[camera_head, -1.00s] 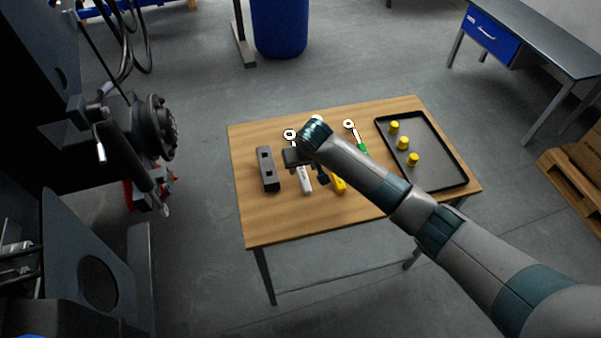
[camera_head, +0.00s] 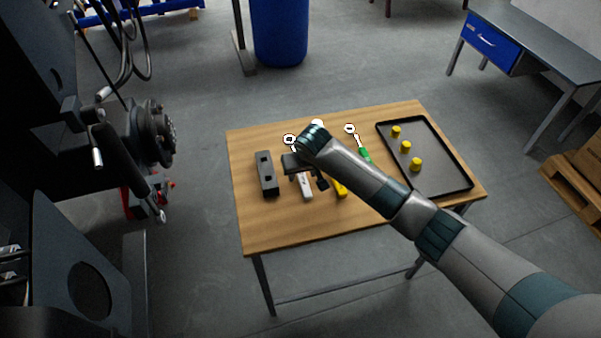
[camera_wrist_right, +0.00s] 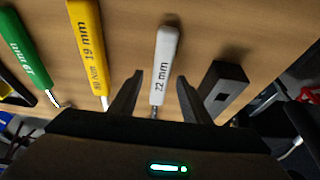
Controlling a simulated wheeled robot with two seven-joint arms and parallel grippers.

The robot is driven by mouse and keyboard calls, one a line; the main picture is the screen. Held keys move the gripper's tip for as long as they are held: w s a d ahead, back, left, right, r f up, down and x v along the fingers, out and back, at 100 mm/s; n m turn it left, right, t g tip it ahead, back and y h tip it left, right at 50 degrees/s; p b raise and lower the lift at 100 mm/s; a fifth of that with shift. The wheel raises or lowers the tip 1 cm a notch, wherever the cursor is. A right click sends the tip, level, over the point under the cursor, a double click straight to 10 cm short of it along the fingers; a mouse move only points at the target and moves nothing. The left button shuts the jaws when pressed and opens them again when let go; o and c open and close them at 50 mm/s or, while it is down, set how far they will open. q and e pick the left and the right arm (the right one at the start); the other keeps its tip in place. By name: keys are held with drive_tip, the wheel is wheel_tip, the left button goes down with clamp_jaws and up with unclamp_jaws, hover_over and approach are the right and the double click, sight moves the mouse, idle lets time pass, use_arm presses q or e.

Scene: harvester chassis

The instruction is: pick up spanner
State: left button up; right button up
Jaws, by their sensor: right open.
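Three spanners lie on the wooden table (camera_head: 275,226). The white-handled spanner (camera_head: 306,188), marked 22 mm, also shows in the right wrist view (camera_wrist_right: 165,60). The yellow-handled one (camera_head: 341,190), marked 19 mm, also shows in the wrist view (camera_wrist_right: 91,45). The green-handled one (camera_head: 364,155) also shows in the wrist view (camera_wrist_right: 23,48). My right gripper (camera_head: 304,177) is over the white spanner. In the wrist view its open fingers (camera_wrist_right: 160,92) stand on either side of the white handle. I cannot tell how far above it they are. The left gripper is not in view.
A dark block with two holes (camera_head: 267,174) lies left of the white spanner. A black tray (camera_head: 440,170) with yellow cylinders (camera_head: 406,147) is at the table's right. The table's front strip is clear. Dark machinery (camera_head: 60,150) stands at the left.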

drive_tip(key=shift+f, duration=0.3)
idle(0.5)
clamp_jaws()
